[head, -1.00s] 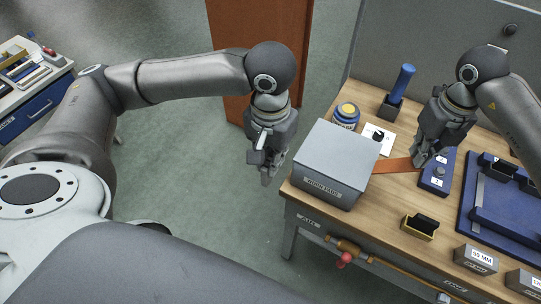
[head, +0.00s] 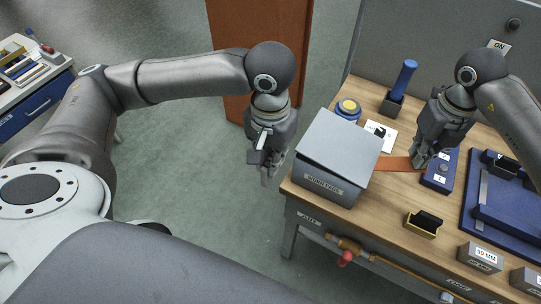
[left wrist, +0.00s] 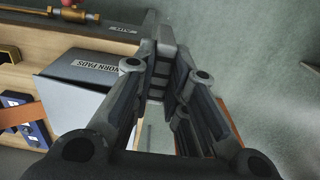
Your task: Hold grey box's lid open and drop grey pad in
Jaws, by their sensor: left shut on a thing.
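The grey box (head: 335,185), labelled WORN PADS, stands at the table's left front corner. Its lid (head: 342,147) is tilted slightly up, with only a narrow opening; the inside is hidden. My left gripper (head: 267,176) is left of the box, past the table edge and apart from it. It is shut on the grey pad (left wrist: 158,78), which is hard to tell from the dark fingers. An orange strip (head: 394,164) reaches from the box's right side to my right gripper (head: 419,160), whose fingertips are low at its end. I cannot tell whether they grip it.
A blue block (head: 440,170) with a knob is beside the right gripper. A yellow holder (head: 423,225) is in front. Open floor lies below the left gripper.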

